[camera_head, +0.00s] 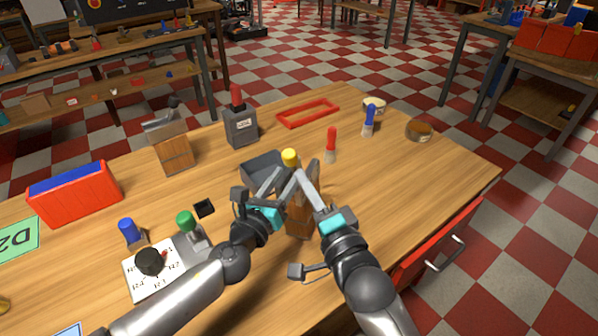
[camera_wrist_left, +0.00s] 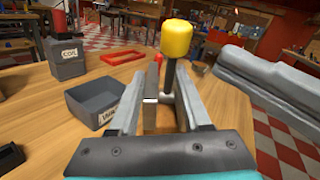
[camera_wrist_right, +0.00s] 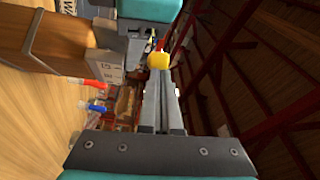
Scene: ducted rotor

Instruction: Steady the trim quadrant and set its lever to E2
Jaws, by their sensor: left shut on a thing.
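The trim quadrant (camera_head: 299,218) is a wooden block with a pale scale plate, standing near the table's front edge. Its lever has a yellow knob (camera_head: 290,157) on a dark stem, large in the left wrist view (camera_wrist_left: 177,40). My left gripper (camera_head: 280,178) is shut on the quadrant, its fingers on either side of the body. My right gripper (camera_head: 301,177) has its fingers together, with the tips close to the yellow knob (camera_wrist_right: 158,60). I cannot tell whether they touch the lever. The scale marks (camera_wrist_right: 112,70) are too small to read surely, and the arms partly hide the quadrant.
A grey tray (camera_head: 262,166) lies just behind the grippers. A grey box with a red handle (camera_head: 240,125), a red frame (camera_head: 307,113), and red (camera_head: 331,145) and blue (camera_head: 369,120) handled items stand farther back. A green-knobbed lever (camera_head: 186,222) and dial plate (camera_head: 150,275) are at left.

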